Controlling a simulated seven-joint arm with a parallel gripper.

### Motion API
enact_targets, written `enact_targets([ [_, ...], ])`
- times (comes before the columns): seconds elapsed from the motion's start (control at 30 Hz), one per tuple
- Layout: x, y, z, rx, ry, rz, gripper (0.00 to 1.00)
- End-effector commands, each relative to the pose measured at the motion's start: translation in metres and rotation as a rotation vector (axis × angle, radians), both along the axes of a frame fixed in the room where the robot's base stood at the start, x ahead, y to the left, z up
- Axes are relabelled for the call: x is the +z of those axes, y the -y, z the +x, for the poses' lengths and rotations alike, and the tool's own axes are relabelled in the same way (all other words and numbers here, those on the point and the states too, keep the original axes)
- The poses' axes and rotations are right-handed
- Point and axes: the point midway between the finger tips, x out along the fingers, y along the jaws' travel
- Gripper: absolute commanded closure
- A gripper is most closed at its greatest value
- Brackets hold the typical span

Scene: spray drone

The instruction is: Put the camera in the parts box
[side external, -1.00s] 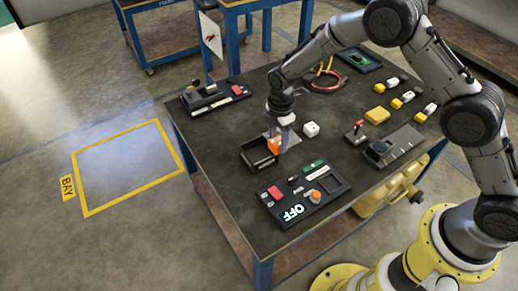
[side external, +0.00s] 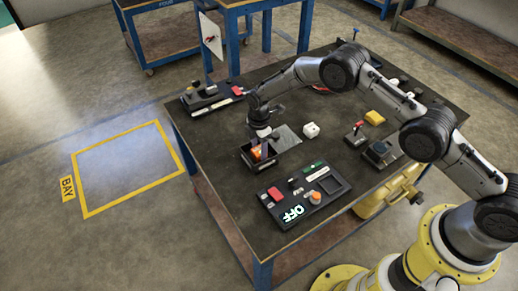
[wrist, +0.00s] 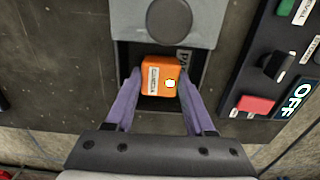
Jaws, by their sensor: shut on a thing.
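The orange camera (wrist: 155,76) carries a white label and sits between the two fingers of my gripper (wrist: 160,88), which is shut on it. In the side view the camera (side external: 256,153) is at the mouth of the black parts box (side external: 274,163), within its outline. My gripper (side external: 260,147) reaches down over the box from above. In the wrist view dark box interior shows around the camera, and part of a printed label shows beside it. I cannot tell whether the camera touches the box floor.
A black control panel (side external: 336,183) with a lit OFF sign is in front of the box. Another black unit (side external: 203,97) is at the back left. The table's left front strip is clear.

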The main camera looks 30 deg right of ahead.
Motion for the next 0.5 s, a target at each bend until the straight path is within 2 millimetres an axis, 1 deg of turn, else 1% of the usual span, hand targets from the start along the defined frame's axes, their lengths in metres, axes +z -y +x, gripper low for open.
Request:
enact_targets([
  [0.4,-0.005,0.0,0.0001,0.0,0.001,0.0,1.0],
  [0.43,-0.0056,0.0,-0.0001,0.0,0.0,0.0,0.44],
  [0.5,-0.0053,0.0001,-0.0001,0.0,0.0,0.0,0.33],
])
